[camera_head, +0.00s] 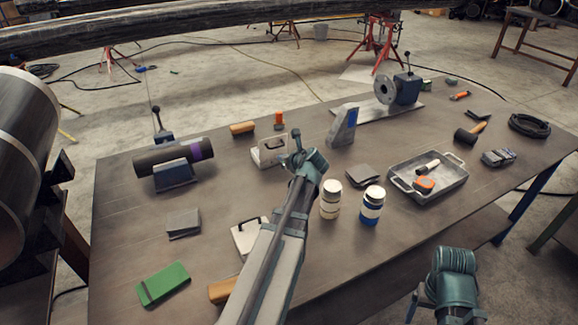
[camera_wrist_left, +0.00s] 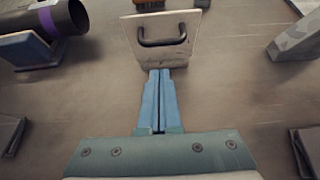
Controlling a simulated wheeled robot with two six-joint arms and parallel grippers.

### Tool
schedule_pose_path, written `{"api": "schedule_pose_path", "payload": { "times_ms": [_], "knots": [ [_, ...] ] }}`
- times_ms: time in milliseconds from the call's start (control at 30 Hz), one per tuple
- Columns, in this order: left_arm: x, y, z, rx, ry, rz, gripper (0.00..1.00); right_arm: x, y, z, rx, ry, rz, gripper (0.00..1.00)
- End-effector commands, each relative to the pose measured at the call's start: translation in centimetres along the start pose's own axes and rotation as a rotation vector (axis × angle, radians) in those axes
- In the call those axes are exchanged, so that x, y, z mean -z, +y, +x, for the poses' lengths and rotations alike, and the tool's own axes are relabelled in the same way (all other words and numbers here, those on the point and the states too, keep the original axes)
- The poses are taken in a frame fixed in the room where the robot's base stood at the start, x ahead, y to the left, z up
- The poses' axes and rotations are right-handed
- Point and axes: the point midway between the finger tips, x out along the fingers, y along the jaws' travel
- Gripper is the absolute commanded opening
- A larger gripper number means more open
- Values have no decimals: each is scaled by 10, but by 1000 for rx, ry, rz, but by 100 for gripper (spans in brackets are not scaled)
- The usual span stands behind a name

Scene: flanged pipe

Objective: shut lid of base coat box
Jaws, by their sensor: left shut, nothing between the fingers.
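A pale box (camera_head: 263,158) with a dark handle stands mid-table in the head view, partly behind my left gripper (camera_head: 288,160). In the left wrist view a pale panel (camera_wrist_left: 161,56) with a dark handle lies just beyond the tips of my left gripper (camera_wrist_left: 160,74). The fingers are together with nothing between them; whether they touch the panel I cannot tell. A second pale box (camera_head: 242,240) with a dark handle is nearer, partly hidden by my left arm. No label naming the base coat is readable. My right gripper (camera_head: 420,303) is low at the right; its fingers are unclear.
Two white-lidded jars (camera_head: 331,200) (camera_head: 372,205) stand right of my left arm. A grey tray (camera_head: 456,188) holds small tools. A dark pipe (camera_head: 160,158) rests on a support at left. A grey angled block (camera_head: 341,128) stands behind the jars. Bare tabletop lies at left-centre.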

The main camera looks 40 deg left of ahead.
Motion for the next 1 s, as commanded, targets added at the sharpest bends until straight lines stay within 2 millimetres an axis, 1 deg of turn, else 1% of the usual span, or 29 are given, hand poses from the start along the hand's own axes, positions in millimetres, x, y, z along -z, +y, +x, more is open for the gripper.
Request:
{"api": "schedule_pose_path", "payload": {
  "times_ms": [33,200,367,667,767,900,1000],
  "knots": [
    [-10,-1,5,-2,0,-2,0,0,1,-6,0,0,0,84],
    [-19,0,14,-1,1,-1,0,0,1,-9,0,0,0,84],
    [-22,0,18,0,0,-1,0,0,1,-9,0,0,0,84],
    [-21,0,18,0,1,-1,0,0,1,-9,0,0,0,84],
    [-23,0,18,-1,6,-1,0,-1,1,-12,0,0,0,84],
    [-28,0,19,-4,33,-2,0,-1,2,-20,0,0,0,84],
    [-28,0,20,-3,46,-2,0,-1,2,-22,0,0,0,84]
  ]
}}
